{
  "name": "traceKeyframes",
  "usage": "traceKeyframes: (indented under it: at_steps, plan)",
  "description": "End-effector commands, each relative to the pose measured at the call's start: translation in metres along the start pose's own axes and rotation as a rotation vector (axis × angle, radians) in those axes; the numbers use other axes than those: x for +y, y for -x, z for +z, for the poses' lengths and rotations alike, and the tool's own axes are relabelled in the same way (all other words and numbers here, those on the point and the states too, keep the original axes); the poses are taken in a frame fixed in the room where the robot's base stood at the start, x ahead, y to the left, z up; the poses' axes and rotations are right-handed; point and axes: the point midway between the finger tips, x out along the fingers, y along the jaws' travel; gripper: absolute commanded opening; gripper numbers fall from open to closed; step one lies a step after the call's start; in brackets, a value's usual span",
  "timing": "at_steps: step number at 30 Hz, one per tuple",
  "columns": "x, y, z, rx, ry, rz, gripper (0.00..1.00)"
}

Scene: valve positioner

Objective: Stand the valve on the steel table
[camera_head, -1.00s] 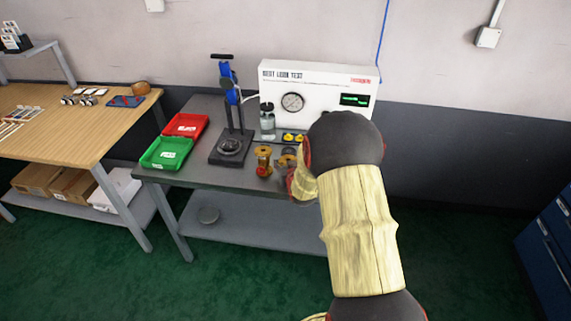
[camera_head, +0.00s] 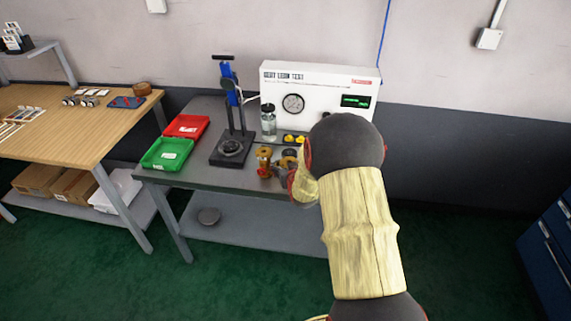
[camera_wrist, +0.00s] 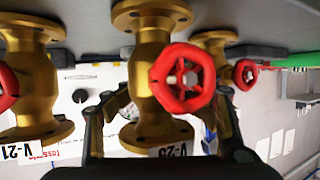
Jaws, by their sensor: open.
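Several brass valves with red handwheels show in the wrist view, which is upside down. The middle valve (camera_wrist: 150,60), with a label reading V-23, stands between the fingers of my gripper (camera_wrist: 170,100). The fingers are apart, one on each side of it; contact cannot be told. A second valve (camera_wrist: 32,90), labelled V-21, is at the left, and a third (camera_wrist: 215,45) is farther back at the right. In the head view one brass valve (camera_head: 264,161) stands on the steel table (camera_head: 195,178), beside my gripper (camera_head: 283,170). My arm hides the table's right part.
A green bin (camera_head: 166,154) and a red bin (camera_head: 187,127) sit at the table's left. A black stand with a blue clamp (camera_head: 231,145), a glass jar (camera_head: 268,124) and the white leak tester (camera_head: 320,95) stand behind. A wooden bench (camera_head: 70,130) is at far left.

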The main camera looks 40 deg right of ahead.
Motion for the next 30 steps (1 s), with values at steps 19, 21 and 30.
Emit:
traceKeyframes:
  at_steps: [19, 21, 30]
  plan:
    - [0.001, 0.04, -0.006, 0.001, 0.0, 0.001, 0.58]
    - [0.001, 0.055, -0.006, 0.002, 0.0, 0.001, 0.58]
    - [0.0, 0.107, -0.005, 0.002, 0.0, 0.001, 0.58]
